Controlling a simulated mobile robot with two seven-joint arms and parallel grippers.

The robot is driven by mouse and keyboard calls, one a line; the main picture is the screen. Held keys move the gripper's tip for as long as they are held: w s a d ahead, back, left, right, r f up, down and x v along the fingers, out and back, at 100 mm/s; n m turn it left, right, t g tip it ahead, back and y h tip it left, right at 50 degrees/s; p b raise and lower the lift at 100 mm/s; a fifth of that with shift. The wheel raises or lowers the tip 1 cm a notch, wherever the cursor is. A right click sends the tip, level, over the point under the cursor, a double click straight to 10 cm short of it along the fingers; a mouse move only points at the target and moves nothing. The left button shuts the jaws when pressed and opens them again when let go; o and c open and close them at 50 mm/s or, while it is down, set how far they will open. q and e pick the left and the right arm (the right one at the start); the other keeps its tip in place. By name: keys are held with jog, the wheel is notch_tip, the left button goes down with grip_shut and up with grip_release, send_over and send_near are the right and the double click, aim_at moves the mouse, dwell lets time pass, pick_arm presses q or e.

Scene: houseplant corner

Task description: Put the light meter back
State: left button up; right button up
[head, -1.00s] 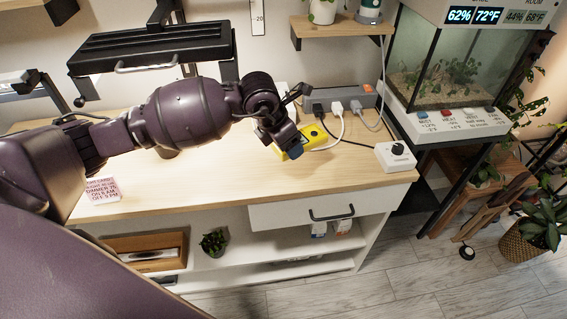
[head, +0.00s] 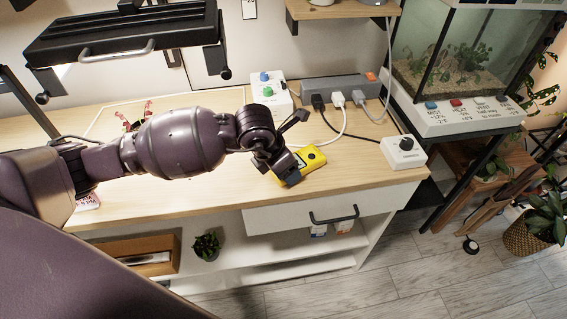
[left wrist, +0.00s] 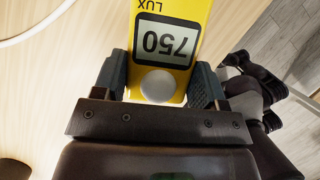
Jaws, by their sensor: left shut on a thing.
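The light meter (head: 313,157) is yellow with a dark dial end in the head view. In the left wrist view the yellow meter (left wrist: 170,12) shows a "750" lux display and a round white dome. My left gripper (head: 279,172) is shut on it, with one finger on each side of the dome end in the left wrist view. The meter is over the wooden desk (head: 225,192), near its front edge; I cannot tell whether it touches the top.
A grey power strip (head: 340,89) with plugs and cables lies behind the meter. A white knob box (head: 403,153) stands to the right, and a white box with coloured knobs (head: 270,96) behind. A closed drawer (head: 350,207) is below. A black-framed lamp (head: 125,38) hangs above left.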

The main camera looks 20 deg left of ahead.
pick_arm(q)
jog(key=shift+f, duration=0.15)
jog(key=o, duration=1)
jog(key=shift+a+r, duration=0.1)
jog(key=shift+r, duration=0.4)
jog(key=p+v, duration=0.2)
jog(key=v, duration=0.9)
jog(key=shift+s+r, duration=0.1)
